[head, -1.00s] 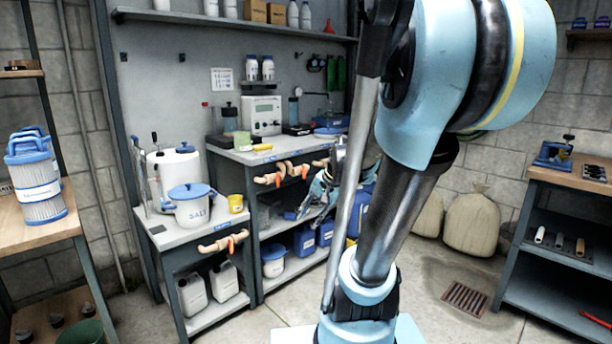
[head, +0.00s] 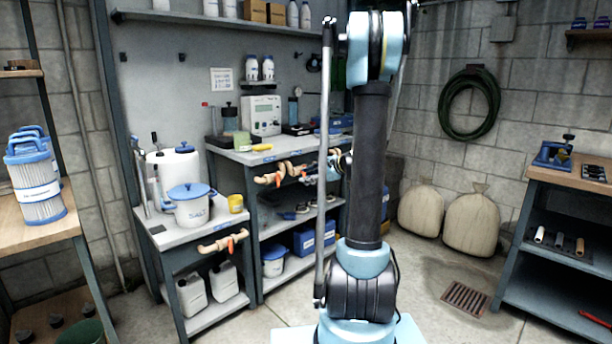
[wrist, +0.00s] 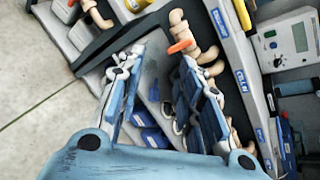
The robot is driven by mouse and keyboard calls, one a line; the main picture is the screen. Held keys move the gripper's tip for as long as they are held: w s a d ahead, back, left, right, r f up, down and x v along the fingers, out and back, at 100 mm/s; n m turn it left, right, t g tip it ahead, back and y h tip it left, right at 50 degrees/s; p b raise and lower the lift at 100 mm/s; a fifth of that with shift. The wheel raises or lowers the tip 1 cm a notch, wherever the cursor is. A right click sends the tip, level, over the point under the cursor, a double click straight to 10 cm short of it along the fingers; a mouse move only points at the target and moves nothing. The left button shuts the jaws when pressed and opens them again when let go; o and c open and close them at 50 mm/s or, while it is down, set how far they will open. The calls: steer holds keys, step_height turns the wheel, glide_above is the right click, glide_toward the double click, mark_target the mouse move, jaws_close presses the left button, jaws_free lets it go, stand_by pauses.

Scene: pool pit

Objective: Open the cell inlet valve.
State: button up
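Tan pipe valves with orange handles sit under the front edge of the middle bench. In the head view one valve (head: 270,179) is at the left and others are right of it, partly behind my arm. The wrist view shows a tan valve pipe (wrist: 207,55) with an orange handle (wrist: 181,46) just beyond my fingertips. A blue label beginning "CELL" (wrist: 241,80) is on the bench edge nearby; the rest is too small to read surely. My gripper (wrist: 160,62) is open, its fingers apart and empty.
A lower bench at left has its own valve (head: 222,243) and a salt bucket (head: 191,208). A control device (head: 262,115) stands on the middle bench. Blue containers (head: 314,237) sit on the shelf below. The floor at right by the drain (head: 466,297) is clear.

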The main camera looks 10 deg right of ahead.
steer(key=w+d+f+m+t+y, duration=0.1)
steer(key=w+d+f+m+t, duration=0.2)
steer(key=w+d+f+m, duration=0.25)
steer(key=w+d+f+m+t, duration=0.25)
steer(key=w+d+m, duration=0.25)
steer(key=w+d, duration=0.25)
steer(key=x, duration=1.8)
steer(key=shift+w+r, duration=0.15)
steer(key=shift+r, duration=0.35)
steer(key=shift+d, duration=0.1)
jaws_close()
